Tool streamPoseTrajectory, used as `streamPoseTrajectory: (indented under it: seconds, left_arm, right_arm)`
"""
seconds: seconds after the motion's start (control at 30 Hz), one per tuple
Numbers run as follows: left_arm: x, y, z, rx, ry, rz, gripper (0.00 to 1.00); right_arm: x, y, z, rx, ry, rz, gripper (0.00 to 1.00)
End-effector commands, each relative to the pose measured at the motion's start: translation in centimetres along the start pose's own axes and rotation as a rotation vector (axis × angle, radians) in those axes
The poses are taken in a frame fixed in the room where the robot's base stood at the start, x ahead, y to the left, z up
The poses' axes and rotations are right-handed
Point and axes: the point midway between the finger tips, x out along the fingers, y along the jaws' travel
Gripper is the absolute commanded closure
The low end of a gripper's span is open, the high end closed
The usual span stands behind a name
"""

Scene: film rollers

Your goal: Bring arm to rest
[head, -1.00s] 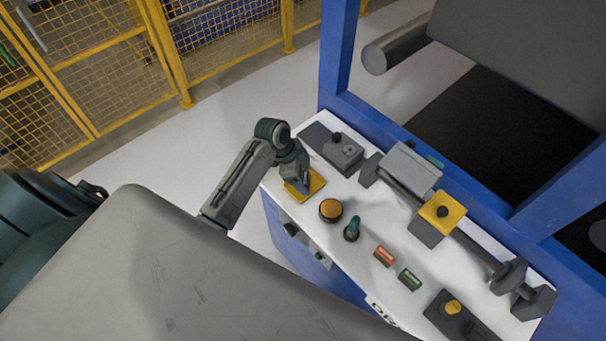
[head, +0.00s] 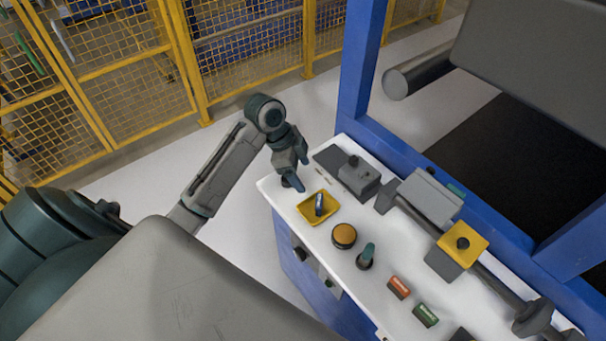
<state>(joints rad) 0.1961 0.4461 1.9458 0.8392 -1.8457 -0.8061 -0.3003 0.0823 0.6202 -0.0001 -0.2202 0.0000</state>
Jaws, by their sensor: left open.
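My left gripper (head: 302,174) hangs at the end of my left arm, which reaches in from the left in the head view. It is open and looks empty, above the far left end of the white console top (head: 283,191). A yellow tray (head: 333,208) lies just in front of it. A small dark, bluish piece (head: 319,204) stands in the tray, apart from the fingers. My right gripper is not in view.
An orange round button (head: 344,235), a teal lever (head: 366,256) and red (head: 399,287) and green (head: 425,314) buttons run along the console. A grey block (head: 358,178) and a roller fixture (head: 431,195) stand behind. Yellow mesh fencing (head: 245,45) stands beyond open floor.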

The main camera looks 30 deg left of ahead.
Motion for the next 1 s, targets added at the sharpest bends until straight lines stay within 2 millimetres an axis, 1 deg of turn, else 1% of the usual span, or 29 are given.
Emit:
streamPoseTrajectory:
  seconds: [0.37, 0.47, 0.57, 0.67, 0.7, 0.77, 0.8, 0.9, 1.0]
  left_arm:
    - [0.1, 0.0, 0.0, 0.0, 0.0, 0.0, 0.28]
    - [0.6, 0.6, 0.2, -0.017, -0.005, -0.003, 0.28]
    - [2.0, 2.4, 0.9, -0.08, -0.023, -0.019, 0.28]
    - [4.1, 5.7, 2.0, -0.196, -0.051, -0.059, 0.28]
    - [4.8, 7.2, 2.6, -0.253, -0.061, -0.082, 0.28]
    - [5.7, 9.6, 3.5, -0.344, -0.077, -0.119, 0.28]
    - [6.0, 11.0, 4.1, -0.404, -0.085, -0.147, 0.28]
    - [6.3, 14.2, 5.4, -0.54, -0.1, -0.211, 0.28]
    - [6.1, 16.4, 6.4, -0.642, -0.109, -0.265, 0.28]
  right_arm:
    - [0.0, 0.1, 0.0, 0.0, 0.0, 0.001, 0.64]
    - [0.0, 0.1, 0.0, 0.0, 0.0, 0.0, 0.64]
    - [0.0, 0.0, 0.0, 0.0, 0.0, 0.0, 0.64]
    - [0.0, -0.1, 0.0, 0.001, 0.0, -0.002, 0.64]
    - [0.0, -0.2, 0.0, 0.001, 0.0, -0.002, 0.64]
    - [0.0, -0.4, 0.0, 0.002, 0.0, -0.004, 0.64]
    - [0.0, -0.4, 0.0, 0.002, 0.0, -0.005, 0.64]
    - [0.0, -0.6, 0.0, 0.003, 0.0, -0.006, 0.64]
    - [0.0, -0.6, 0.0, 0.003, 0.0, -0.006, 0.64]
